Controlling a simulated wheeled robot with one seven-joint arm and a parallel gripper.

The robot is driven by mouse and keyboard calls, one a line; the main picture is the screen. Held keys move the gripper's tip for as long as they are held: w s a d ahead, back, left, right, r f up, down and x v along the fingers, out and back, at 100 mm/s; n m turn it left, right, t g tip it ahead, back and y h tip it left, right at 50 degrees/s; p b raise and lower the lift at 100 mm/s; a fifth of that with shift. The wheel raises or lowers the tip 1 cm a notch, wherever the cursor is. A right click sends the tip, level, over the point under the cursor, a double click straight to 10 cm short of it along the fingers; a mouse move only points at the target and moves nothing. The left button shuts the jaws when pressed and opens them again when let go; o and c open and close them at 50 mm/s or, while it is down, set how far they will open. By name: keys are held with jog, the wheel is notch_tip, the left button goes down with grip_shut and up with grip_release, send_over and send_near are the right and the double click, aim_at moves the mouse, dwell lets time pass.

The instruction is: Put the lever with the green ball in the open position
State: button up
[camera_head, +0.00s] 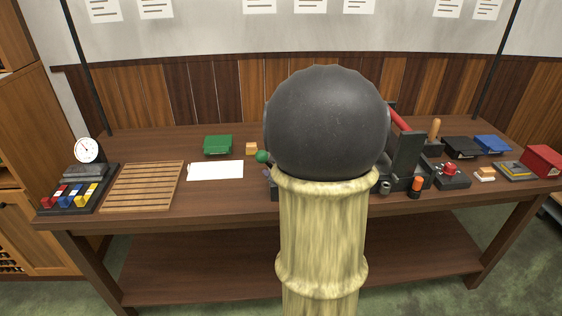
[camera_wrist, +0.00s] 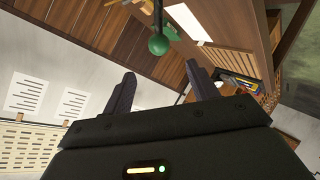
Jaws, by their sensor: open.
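The lever's green ball (camera_head: 262,156) shows in the head view just left of a large dark round shape that blocks the middle of the bench. The rest of the lever and most of its machine are hidden there. My gripper (camera_wrist: 161,80) is open and empty, with one dark finger on each side of the picture. The ball appears beyond the fingertips, roughly in line with the gap, and apart from them. My gripper is hidden in the head view.
A white sheet (camera_head: 215,170), a green box (camera_head: 217,145) and a slatted wooden board (camera_head: 141,187) lie left of the ball. A dial gauge (camera_head: 88,150) stands at far left. A red box (camera_head: 541,161) and small tools crowd the right end of the bench (camera_head: 229,198).

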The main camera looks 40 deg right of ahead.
jog(key=v, duration=0.3)
jog(key=shift+w, duration=0.1)
dwell(0.4)
jog(key=s+a+f+m+g+y+p, duration=0.1)
jog(key=s+a+m+g+p, duration=0.2)
jog(key=a, duration=0.9)
jog(key=s+a+f+m+g+y+p, duration=0.1)
jog(key=s+a+m+g+p, duration=0.2)
jog(key=a, duration=0.9)
jog(key=s+g+p, duration=0.3)
jog(key=s, duration=0.2)
jog(key=shift+f+m+g+y+p, duration=0.3)
jog(key=shift+f+m+g+p, duration=0.05)
jog(key=shift+m+g+p, duration=0.05)
jog(key=shift+w, duration=0.15)
